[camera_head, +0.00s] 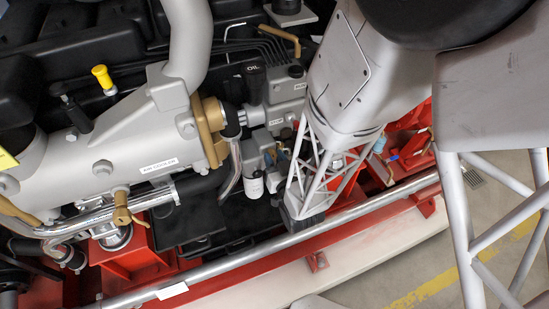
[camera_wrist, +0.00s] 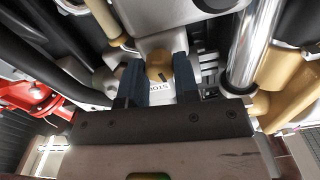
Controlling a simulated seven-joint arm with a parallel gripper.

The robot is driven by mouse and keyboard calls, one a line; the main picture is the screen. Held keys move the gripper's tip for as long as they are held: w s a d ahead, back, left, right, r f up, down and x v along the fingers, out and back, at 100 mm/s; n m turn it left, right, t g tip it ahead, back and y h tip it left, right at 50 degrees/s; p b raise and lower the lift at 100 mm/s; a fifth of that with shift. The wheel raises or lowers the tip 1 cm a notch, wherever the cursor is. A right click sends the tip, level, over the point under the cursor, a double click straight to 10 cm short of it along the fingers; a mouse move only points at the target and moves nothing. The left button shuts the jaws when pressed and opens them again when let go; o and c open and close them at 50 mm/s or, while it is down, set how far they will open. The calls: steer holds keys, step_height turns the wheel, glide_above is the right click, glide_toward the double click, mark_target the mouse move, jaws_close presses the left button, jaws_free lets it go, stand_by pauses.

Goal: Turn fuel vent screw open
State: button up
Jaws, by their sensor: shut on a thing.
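In the wrist view, my gripper (camera_wrist: 157,66) has its two dark blue fingers on either side of a brass-coloured knob (camera_wrist: 158,67) and is shut on it. The knob sits on a pale grey housing (camera_wrist: 160,42). A white label (camera_wrist: 159,88) below it seems to read "STOP". No label naming the fuel vent screw is legible, so I cannot confirm that this knob is that screw. In the head view my own wrist and lattice hide most of the fingers and the knob.
A chrome pipe (camera_wrist: 245,50) runs close on the right in the wrist view. In the head view, a long silver rail (camera_head: 240,260) crosses in front. A white filter (camera_head: 254,184), a yellow-capped stick (camera_head: 102,75) and the "AIR COOLER" housing (camera_head: 150,130) lie left of my arm.

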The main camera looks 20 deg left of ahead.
steer(key=n, duration=1.6)
steer(key=shift+n, duration=0.4)
steer(key=n, duration=0.5)
steer(key=shift+n, duration=0.3)
steer(key=o, duration=0.9)
steer(key=shift+s, duration=0.1)
